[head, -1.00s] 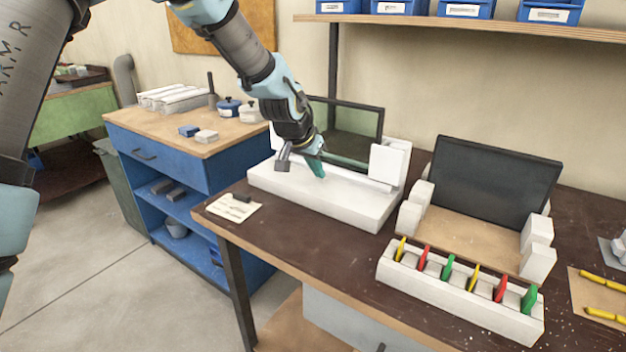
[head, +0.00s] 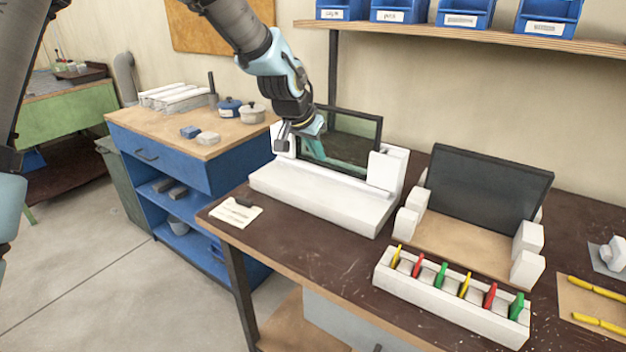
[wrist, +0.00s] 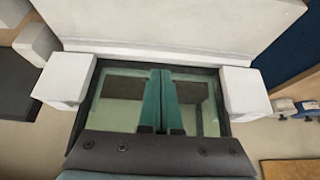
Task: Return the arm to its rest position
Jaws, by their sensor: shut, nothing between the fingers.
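My gripper (head: 304,148) is above the left white fixture (head: 318,197), in front of its dark-framed glass panel (head: 352,136). Its teal fingers point down and are together with nothing between them. In the wrist view the two teal fingers (wrist: 163,103) lie side by side over the glass panel (wrist: 113,107), between two white end blocks. My gripper appears apart from the fixture, though the exact gap to the panel is hard to tell.
A second fixture with a dark panel (head: 487,186) stands to the right. In front of it is a white rack (head: 450,300) of coloured clips. A shelf (head: 460,32) with blue bins runs above. A blue cabinet (head: 190,170) with pots stands left.

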